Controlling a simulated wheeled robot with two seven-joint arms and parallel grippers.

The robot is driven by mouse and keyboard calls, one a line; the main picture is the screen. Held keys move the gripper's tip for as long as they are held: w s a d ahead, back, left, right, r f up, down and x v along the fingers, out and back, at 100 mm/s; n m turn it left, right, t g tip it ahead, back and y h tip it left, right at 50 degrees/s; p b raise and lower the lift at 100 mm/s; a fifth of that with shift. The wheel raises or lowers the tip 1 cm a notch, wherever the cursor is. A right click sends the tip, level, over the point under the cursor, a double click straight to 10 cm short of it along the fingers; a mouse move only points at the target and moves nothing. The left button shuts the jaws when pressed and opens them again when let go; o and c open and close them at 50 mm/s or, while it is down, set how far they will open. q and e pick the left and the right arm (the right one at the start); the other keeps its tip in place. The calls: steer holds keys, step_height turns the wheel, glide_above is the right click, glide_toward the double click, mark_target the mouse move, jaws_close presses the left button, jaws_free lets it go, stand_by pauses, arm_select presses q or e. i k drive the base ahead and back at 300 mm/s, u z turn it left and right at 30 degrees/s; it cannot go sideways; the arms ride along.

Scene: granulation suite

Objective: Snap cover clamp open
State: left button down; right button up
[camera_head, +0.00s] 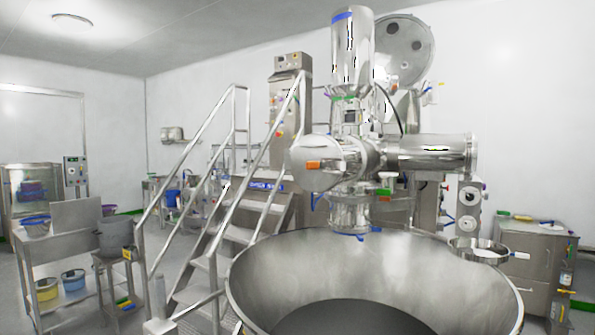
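A steel machine stands over a large open bowl (375,262). Its horizontal housing (335,162) has a rounded end cover at the left with an orange part (313,165) on it. A green part (384,191) sits below the housing at the right. A short vertical outlet (351,214) hangs over the bowl's far rim, with small blue parts (362,237) at its lower end. I cannot tell which of these is the cover clamp, or whether it is open or closed. Neither of my grippers shows in the head view.
Steel stairs with handrails (233,215) stand left of the bowl. A steel table (70,245) and a small stand with a pot (113,237) are at the far left. A shallow round pan (478,250) and a steel cabinet (535,260) are at the right.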

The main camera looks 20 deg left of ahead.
mark_target(312, 165)
steer(key=k, duration=1.2)
steer(key=u, duration=0.45)
steer(key=i, duration=0.5)
steer(key=u, duration=0.85)
steer(key=i, duration=0.85)
steer(key=z, duration=0.7)
steer(key=i, duration=0.9)
steer(key=z, duration=0.95)
